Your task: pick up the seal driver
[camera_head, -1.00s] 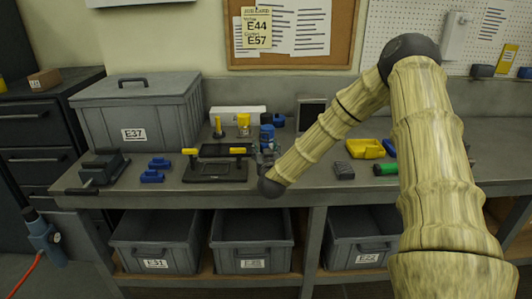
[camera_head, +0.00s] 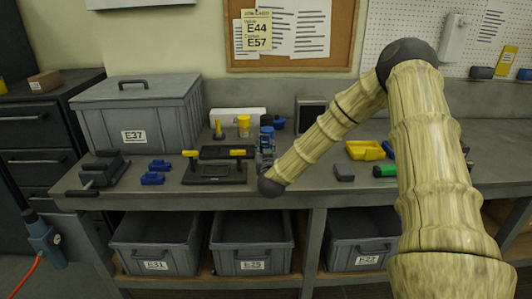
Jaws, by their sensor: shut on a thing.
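My gripper (camera_head: 265,157) is low over the front middle of the bench, just right of the black plate fixture (camera_head: 213,173). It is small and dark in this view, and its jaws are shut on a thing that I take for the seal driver. That thing is mostly hidden, so its shape is unclear. A blue cylindrical part (camera_head: 267,133) shows just behind the gripper; I cannot tell whether it touches the jaws. The fixture has two yellow-handled parts on it, left and right.
A lidded grey bin (camera_head: 137,108) stands at the back left. Blue blocks (camera_head: 153,178) and a dark vise-like tool (camera_head: 103,169) lie left of the fixture. A yellow cup (camera_head: 244,125) stands behind. A yellow tray (camera_head: 365,150), grey block (camera_head: 344,173) and green cylinder (camera_head: 384,171) lie right.

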